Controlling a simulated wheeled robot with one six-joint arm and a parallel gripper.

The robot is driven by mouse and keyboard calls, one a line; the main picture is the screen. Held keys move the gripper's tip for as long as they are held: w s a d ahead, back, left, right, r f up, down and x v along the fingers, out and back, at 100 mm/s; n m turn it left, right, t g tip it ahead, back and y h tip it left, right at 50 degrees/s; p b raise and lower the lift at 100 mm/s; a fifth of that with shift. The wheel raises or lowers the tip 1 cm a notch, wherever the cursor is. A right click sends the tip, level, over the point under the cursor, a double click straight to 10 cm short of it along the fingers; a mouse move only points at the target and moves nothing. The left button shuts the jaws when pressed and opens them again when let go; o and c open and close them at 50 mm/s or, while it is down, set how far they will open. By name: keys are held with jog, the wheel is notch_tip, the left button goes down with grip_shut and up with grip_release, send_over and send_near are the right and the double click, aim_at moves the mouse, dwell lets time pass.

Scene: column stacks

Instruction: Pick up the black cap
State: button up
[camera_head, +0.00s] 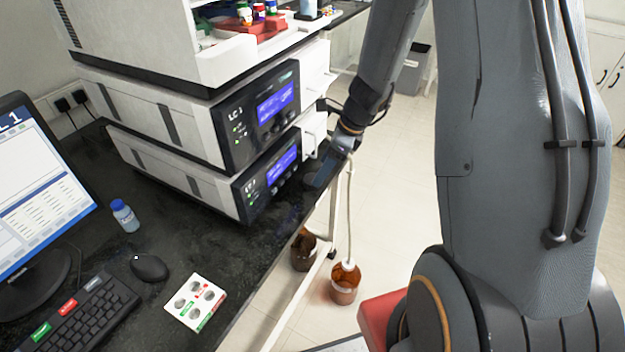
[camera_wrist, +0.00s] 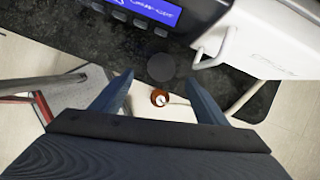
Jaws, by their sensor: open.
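A dark, round, flat-topped thing that looks like the black cap (camera_wrist: 160,67) shows in the wrist view at the edge of the dark bench. It lies just beyond my fingertips, roughly centred between them. My gripper (camera_wrist: 157,82) is open, with nothing between its blue-grey fingers. In the head view my gripper (camera_head: 322,172) is at the bench edge, beside the front of the LC instrument stack. I cannot make out the cap in that view. I cannot tell how far the fingertips are above it.
The instrument stack (camera_head: 258,130) stands close by; a white bracket (camera_wrist: 212,45) is near my right finger. Amber bottles (camera_head: 345,284) stand on the floor below, one with tubing.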

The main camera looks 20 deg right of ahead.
jog(key=shift+w+p+x, duration=0.15)
jog(key=shift+p+x, duration=0.05)
jog(key=shift+x, duration=1.15)
jog(key=shift+w+p+x, duration=0.1)
jog(key=shift+p+x, duration=0.1)
jog(key=shift+x, duration=1.1)
jog(key=shift+a+r, duration=0.1)
jog(key=shift+a, duration=0.05)
jog(key=c, duration=1.1)
